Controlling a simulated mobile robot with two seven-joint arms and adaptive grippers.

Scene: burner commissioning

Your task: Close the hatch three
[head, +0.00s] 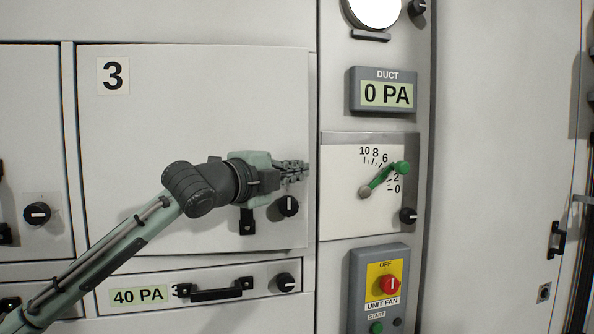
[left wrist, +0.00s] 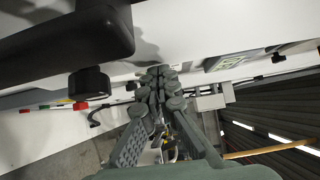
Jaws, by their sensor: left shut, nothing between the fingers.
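Hatch three (head: 190,110) is a pale, square panel marked with a black 3. Its right edge shows as a line beside the gauge column; I cannot tell whether it sits fully flush. A black handle (head: 247,222) and a black knob (head: 289,206) are low on its right side. My left gripper (head: 305,170) is shut and empty, in front of the hatch's right edge above the knob. It hides part of the handle. The left wrist view shows its closed fingers (left wrist: 160,75), with a dark knob (left wrist: 90,84) beside them. Whether the fingers touch the hatch is unclear. My right gripper is not in view.
A drawer (head: 235,282) with a 40 PA label is below the hatch. To the right are the DUCT display (head: 385,92) reading 0 PA, a dial with a green lever (head: 382,174), and the UNIT FAN switch box (head: 362,270).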

